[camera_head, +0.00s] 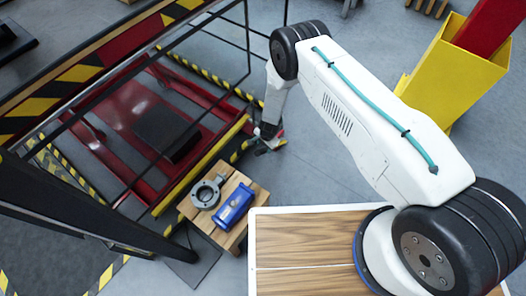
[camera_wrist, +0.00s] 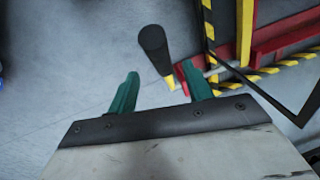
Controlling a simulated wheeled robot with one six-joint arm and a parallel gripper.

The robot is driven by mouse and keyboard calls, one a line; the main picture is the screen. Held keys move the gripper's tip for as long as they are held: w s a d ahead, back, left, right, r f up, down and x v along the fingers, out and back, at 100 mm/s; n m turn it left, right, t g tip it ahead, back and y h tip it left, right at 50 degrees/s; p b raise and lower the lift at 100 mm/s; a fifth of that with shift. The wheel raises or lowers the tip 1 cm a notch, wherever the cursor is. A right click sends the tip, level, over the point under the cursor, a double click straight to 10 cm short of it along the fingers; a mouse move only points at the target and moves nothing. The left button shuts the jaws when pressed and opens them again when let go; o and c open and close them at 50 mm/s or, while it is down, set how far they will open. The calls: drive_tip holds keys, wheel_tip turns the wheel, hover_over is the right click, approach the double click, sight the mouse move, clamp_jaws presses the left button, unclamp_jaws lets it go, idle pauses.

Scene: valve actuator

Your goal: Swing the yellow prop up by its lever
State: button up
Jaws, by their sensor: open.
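The yellow prop (camera_head: 203,166) is a long bar lying low along the near edge of the red frame in the head view. In the wrist view a black cylindrical grip (camera_wrist: 156,45), which looks like the lever's handle, stands ahead of my gripper, with a short yellow part (camera_wrist: 171,82) at its lower end. My gripper (camera_wrist: 160,71) is open, its teal fingers on either side of the grip's lower end in the picture. I cannot tell whether they touch it. In the head view my gripper (camera_head: 268,143) is small, by the bar's far right end.
A wooden stand (camera_head: 222,232) holds a grey ring-shaped valve body (camera_head: 207,192) and a blue actuator (camera_head: 235,204). Dark posts and rails surround the red frame (camera_head: 105,150). A yellow column (camera_head: 455,70) stands at right. Grey floor (camera_head: 310,165) is clear below my arm.

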sight(263, 149)
drive_tip(key=f, duration=0.7)
drive_tip(key=shift+w+a, duration=0.35)
drive_tip(key=shift+w, duration=0.05)
clamp_jaws()
drive_tip(key=shift+r, duration=0.1)
